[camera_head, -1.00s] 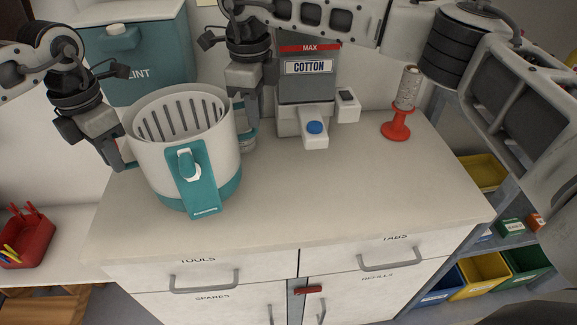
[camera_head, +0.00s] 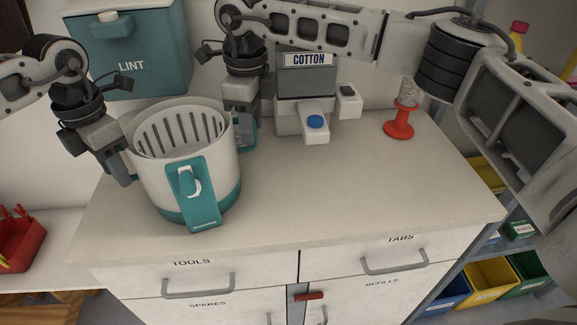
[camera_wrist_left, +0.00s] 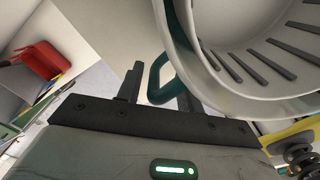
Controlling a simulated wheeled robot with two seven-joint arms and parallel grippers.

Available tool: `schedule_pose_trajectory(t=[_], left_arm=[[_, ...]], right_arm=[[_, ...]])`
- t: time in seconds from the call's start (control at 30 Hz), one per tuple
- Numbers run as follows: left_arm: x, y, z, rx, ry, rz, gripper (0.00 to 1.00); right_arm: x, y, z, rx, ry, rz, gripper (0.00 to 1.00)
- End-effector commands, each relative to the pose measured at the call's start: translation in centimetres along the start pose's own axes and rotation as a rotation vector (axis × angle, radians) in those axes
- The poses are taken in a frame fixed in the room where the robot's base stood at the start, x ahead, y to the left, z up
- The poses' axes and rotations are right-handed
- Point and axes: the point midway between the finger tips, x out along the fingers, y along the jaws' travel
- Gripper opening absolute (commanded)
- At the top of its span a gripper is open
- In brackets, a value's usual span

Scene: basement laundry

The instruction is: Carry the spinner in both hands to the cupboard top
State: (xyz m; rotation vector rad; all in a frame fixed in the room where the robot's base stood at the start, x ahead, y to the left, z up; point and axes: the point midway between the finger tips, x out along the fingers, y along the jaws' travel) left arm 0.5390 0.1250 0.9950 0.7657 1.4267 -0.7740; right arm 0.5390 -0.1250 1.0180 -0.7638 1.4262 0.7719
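The spinner (camera_head: 150,170) is a white tub with a teal base, a slotted inner basket and a teal front latch piece. It stands upright over the left part of the cupboard top (camera_head: 330,190) and seems to rest on it. My left gripper (camera_head: 122,172) is at its left side. In the left wrist view the left gripper's fingers (camera_wrist_left: 158,90) stand apart on either side of the spinner's teal side handle (camera_wrist_left: 157,72), with a gap visible. My right gripper (camera_head: 243,125) reaches down at the spinner's far right side handle; its fingers are partly hidden by the tub.
Behind are a teal LINT box (camera_head: 130,67) and a grey COTTON dispenser (camera_head: 306,83) with a blue button. A red stand (camera_head: 398,125) is at the back right. The cupboard top's middle and right front are clear. A red bin (camera_head: 22,240) sits lower left.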

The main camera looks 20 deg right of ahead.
Motion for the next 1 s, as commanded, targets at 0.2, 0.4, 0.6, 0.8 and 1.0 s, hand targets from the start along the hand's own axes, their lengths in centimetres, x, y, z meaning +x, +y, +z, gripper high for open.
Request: schedule_pose_trajectory(t=[0.2,0.4,0.6,0.8,1.0], left_arm=[[-1.1,0.2,-0.1,-0.003,0.002,0.003,0.37],[-5.0,0.1,-0.1,-0.003,-0.002,0.004,0.37],[-9.1,0.0,0.0,-0.001,-0.002,0.003,0.37],[-11.5,0.0,0.0,-0.001,-0.001,0.001,0.37],[-12.1,0.0,0.0,0.000,0.000,0.000,0.37]], right_arm=[[0.1,-0.2,-0.2,0.004,0.004,-0.001,0.36],[0.1,-0.2,-0.2,0.005,0.005,-0.002,0.36],[0.1,-0.2,-0.2,0.006,0.006,-0.002,0.36],[0.1,-0.2,-0.2,0.006,0.006,-0.002,0.36],[-1.1,-0.3,-0.2,0.006,0.005,-0.004,0.36]])
